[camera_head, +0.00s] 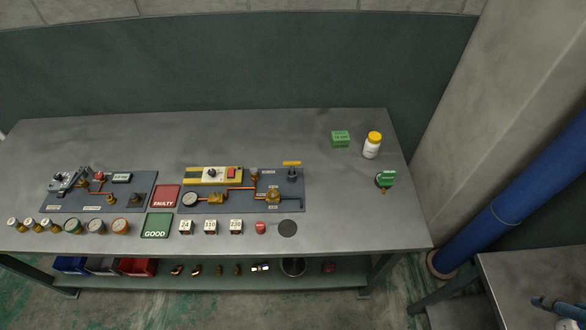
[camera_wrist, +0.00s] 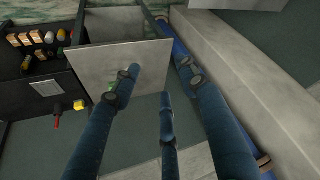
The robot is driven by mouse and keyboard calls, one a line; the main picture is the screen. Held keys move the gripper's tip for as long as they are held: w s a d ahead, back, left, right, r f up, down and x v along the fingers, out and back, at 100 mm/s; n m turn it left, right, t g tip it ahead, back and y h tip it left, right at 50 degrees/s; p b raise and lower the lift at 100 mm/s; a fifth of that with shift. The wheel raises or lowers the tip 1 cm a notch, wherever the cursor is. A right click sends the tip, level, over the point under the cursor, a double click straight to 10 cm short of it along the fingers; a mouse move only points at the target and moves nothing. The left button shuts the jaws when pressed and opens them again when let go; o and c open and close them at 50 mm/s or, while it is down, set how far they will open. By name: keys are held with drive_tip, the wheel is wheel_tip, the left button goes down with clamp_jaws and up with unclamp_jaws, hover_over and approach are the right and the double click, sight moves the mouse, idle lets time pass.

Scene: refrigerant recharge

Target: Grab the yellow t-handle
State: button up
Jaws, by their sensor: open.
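The yellow t-handle (camera_head: 292,163) shows in the head view as a short yellow bar. It sits on top of a dark upright fitting (camera_head: 292,175) at the right rear corner of the right-hand dark panel (camera_head: 235,207). In the wrist view I cannot make out the handle or the panel.
The grey workbench (camera_head: 350,210) also holds a green box (camera_head: 340,138), a white bottle with a yellow cap (camera_head: 372,147), red and green trays, gauges and small cubes. A second grey table (camera_head: 520,270) stands at right.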

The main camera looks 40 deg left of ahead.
drive_tip(key=shift+r, duration=0.1)
drive_tip(key=w+a+r+m+g+y+p, duration=0.1)
drive_tip(key=w+a+r+m+g+p, duration=0.2)
drive_tip(key=w+a, duration=1.1)
drive_tip(key=w+a+f+m+y+p, duration=0.15)
drive_tip(key=w+a, duration=0.25)
drive_tip(key=a, duration=0.4)
drive_tip(key=w+a+f+h+p, duration=0.15)
drive_tip(key=w+a, duration=0.25)
drive_tip(key=a, duration=0.4)
drive_tip(key=a+f+m+g+p, duration=0.1)
drive_tip(key=a+f, duration=0.4)
drive_tip(key=a, duration=0.5)
drive_tip(key=a+f+m+g+p, duration=0.1)
drive_tip(key=a+f, duration=0.3)
drive_tip(key=a, duration=0.5)
drive_tip(key=s+a+f+m+p, duration=0.1)
drive_tip(key=s+a+f, duration=0.2)
drive_tip(key=a+f, duration=0.4)
drive_tip(key=s+a+f+m+g+p, duration=0.1)
drive_tip(key=s+a+f, duration=0.3)
drive_tip(key=a+f, duration=0.3)
drive_tip(key=a, duration=0.4)
drive_tip(key=shift+a+f+g, duration=0.15)
drive_tip(key=shift+f+g, duration=0.15)
drive_tip(key=shift+f, duration=0.05)
